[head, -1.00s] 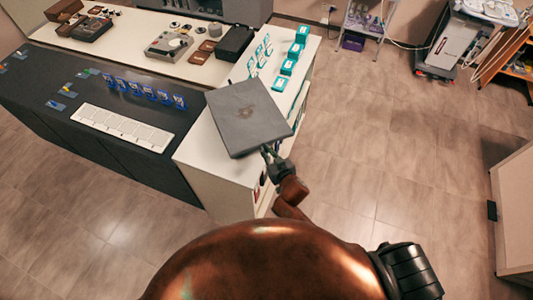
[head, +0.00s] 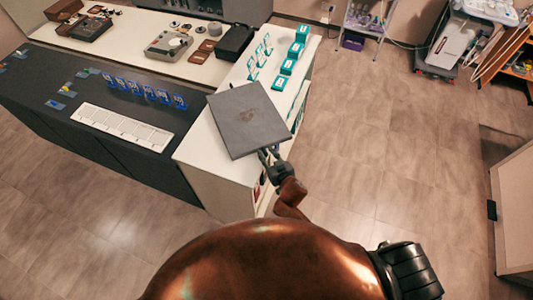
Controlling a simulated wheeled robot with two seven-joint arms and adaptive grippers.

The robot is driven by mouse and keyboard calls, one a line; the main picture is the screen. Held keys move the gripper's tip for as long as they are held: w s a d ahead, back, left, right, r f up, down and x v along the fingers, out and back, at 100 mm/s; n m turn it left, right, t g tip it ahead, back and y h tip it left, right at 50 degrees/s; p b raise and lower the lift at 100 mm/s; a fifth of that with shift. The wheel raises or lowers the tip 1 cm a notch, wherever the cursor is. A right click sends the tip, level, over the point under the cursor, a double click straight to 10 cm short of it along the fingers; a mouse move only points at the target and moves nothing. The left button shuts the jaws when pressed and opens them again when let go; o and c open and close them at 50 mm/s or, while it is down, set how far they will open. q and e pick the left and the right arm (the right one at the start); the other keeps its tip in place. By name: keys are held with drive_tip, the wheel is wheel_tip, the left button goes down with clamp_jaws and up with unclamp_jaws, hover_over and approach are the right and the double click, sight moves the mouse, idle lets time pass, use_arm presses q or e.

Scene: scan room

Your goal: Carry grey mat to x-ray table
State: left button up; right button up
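The grey mat (head: 247,119), a flat dark-grey square with a faint mark in its middle, lies at the near part of the white counter (head: 196,152). Its right corner reaches past the counter's right edge. My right gripper (head: 268,153) is at the mat's near edge, with its two fingers showing spread apart. Whether the fingertips touch the mat is too small to tell. My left gripper is not in view. I cannot tell which surface is the x-ray table.
Teal holders (head: 287,67) stand on the counter behind the mat. A dark table (head: 60,112) at left bears blue cards and a white panel (head: 122,128). A pale cabinet (head: 515,210) stands at right. The floor between is clear.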

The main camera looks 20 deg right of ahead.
drive_tip(key=v, duration=1.2)
